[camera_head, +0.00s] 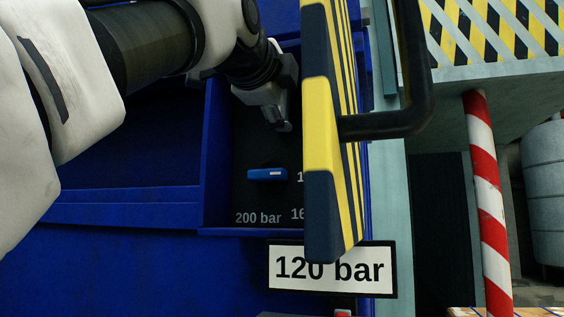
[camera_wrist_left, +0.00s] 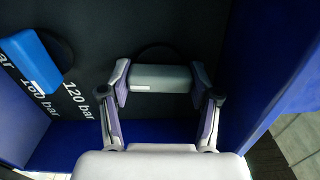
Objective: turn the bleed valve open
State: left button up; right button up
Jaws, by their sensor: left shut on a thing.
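A grey bar-shaped handle (camera_wrist_left: 160,74) on a round black base, likely the bleed valve, shows in the left wrist view. It lies crosswise with a small pale mark near its lower left. My left gripper (camera_wrist_left: 160,84) has one finger at each end of this handle and is shut on it. In the head view my left gripper (camera_head: 277,112) reaches down into the dark panel recess, above a blue knob; the grey handle is hard to make out there. My right gripper is in neither view.
The blue knob (camera_head: 267,174), also in the left wrist view (camera_wrist_left: 32,60), sits beside pressure labels. Blue walls frame the recess (camera_wrist_left: 268,60). A yellow-black striped guard (camera_head: 322,150) with a black handle (camera_head: 412,75) stands close right. A "120 bar" sign (camera_head: 331,270) is below.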

pick_arm(q)
jog(key=m, duration=0.4)
jog(key=shift+r+m, duration=0.1)
jog(key=shift+m, duration=0.2)
jog(key=m, duration=0.4)
jog(key=shift+m, duration=0.3)
jog(key=m, duration=0.5)
jog(key=shift+a+b, duration=0.1)
jog(key=shift+b, duration=0.25)
jog(key=shift+m, duration=0.9)
jog(key=shift+w+m, duration=0.1)
jog(key=shift+m, duration=0.2)
jog(key=shift+b, duration=0.3)
jog(key=shift+w+f, duration=0.1)
jog(key=shift+f, duration=0.25)
jog(key=o, duration=1.2)
jog(key=shift+c, duration=0.2)
jog(key=shift+r, duration=0.1)
